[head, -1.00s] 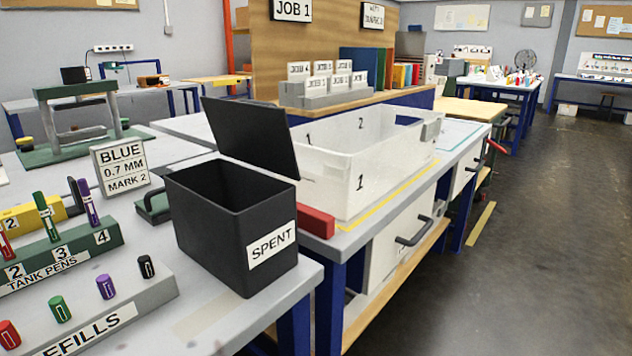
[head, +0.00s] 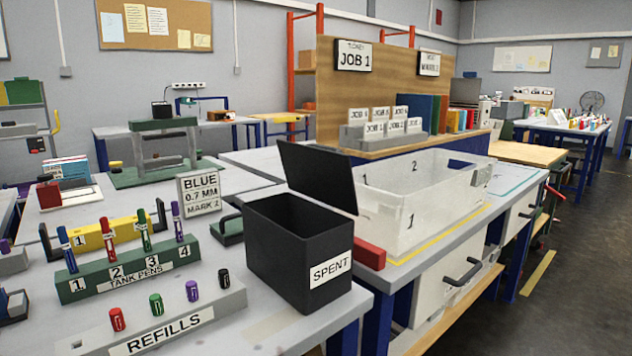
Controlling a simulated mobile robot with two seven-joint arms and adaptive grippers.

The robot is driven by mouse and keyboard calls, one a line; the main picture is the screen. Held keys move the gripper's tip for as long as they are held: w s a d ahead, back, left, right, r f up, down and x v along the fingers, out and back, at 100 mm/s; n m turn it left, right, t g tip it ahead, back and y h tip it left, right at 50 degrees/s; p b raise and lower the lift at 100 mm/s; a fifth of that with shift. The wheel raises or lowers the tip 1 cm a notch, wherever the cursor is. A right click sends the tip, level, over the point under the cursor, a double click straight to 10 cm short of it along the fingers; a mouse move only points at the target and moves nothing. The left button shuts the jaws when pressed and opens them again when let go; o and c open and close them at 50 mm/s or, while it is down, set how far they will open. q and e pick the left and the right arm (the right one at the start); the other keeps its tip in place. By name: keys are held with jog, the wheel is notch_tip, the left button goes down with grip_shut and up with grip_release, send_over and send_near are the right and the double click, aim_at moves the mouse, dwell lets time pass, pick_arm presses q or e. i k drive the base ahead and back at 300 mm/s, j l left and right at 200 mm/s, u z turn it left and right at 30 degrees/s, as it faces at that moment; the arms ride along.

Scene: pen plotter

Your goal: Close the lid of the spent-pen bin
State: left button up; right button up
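The spent-pen bin (head: 278,262) is a black open-topped box with a white SPENT label, standing near the right front corner of the grey table. Its black lid (head: 318,176) stands raised and tilted back at the bin's far side, so the bin is open. The part of the inside that shows looks dark and empty; its bottom is hidden. Neither of my grippers shows in the head view.
A REFILLS block (head: 160,322) and a green TANK PENS rack (head: 130,270) with pens stand left of the bin. A BLUE sign (head: 199,194) stands behind it. A red block (head: 370,255) and a clear numbered tray (head: 420,225) lie to its right.

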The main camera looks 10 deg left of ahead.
aim_at(323, 172)
jog(key=k+u, duration=0.1)
jog(key=u, duration=0.25)
jog(key=k+u, duration=0.1)
jog(key=u, duration=0.25)
jog(key=k+j+u, duration=0.1)
jog(key=u, duration=0.25)
jog(key=i+l+u, duration=0.1)
jog(key=l+u, duration=0.25)
jog(key=i+l+u, duration=0.1)
jog(key=l+u, duration=0.25)
jog(key=l, duration=0.7)
jog(key=i+l, duration=0.15)
jog(key=l, duration=1.25)
jog(key=i, duration=0.05)
